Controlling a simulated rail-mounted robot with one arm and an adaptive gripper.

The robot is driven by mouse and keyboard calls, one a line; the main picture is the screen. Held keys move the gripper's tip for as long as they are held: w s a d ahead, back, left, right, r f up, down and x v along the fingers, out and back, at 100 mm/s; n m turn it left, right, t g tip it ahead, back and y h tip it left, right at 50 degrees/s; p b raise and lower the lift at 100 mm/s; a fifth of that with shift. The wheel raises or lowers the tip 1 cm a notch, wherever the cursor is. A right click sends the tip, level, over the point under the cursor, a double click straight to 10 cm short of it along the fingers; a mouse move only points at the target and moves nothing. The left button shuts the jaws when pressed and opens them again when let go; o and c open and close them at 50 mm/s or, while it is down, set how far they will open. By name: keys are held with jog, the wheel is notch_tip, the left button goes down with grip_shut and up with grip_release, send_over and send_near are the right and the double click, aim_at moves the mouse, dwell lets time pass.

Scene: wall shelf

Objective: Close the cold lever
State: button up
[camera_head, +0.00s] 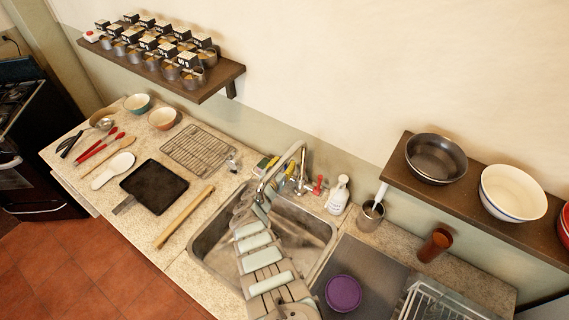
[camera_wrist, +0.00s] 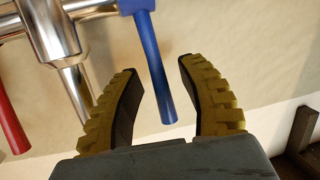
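The cold lever (camera_wrist: 150,55) is a blue rod on the chrome faucet (camera_wrist: 52,35). In the wrist view it passes between the two yellow-and-black fingers of my gripper (camera_wrist: 158,66), its free end near the palm. The fingers are open, with a visible gap on both sides of the lever. A red lever (camera_wrist: 12,120) is at the left of that view. In the head view the faucet (camera_head: 298,160) stands behind the sink with the red lever (camera_head: 319,185) to its right. My arm reaches over the sink; the blue lever and fingertips are not clear there.
A white soap bottle (camera_head: 338,197) and a metal cup (camera_head: 370,215) stand right of the faucet. The steel sink (camera_head: 215,250) is below my arm. A sponge (camera_head: 262,166) lies left of the faucet. A wall shelf with bowls (camera_head: 470,195) is to the right.

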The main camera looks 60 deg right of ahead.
jog(key=shift+a, duration=0.1)
jog(key=shift+a+f, duration=0.3)
jog(key=shift+a, duration=0.3)
jog(key=shift+a+r, duration=0.15)
jog(key=shift+a, duration=0.1)
jog(key=v, duration=1)
jog(key=shift+r, duration=0.35)
dwell(0.8)
dwell(0.3)
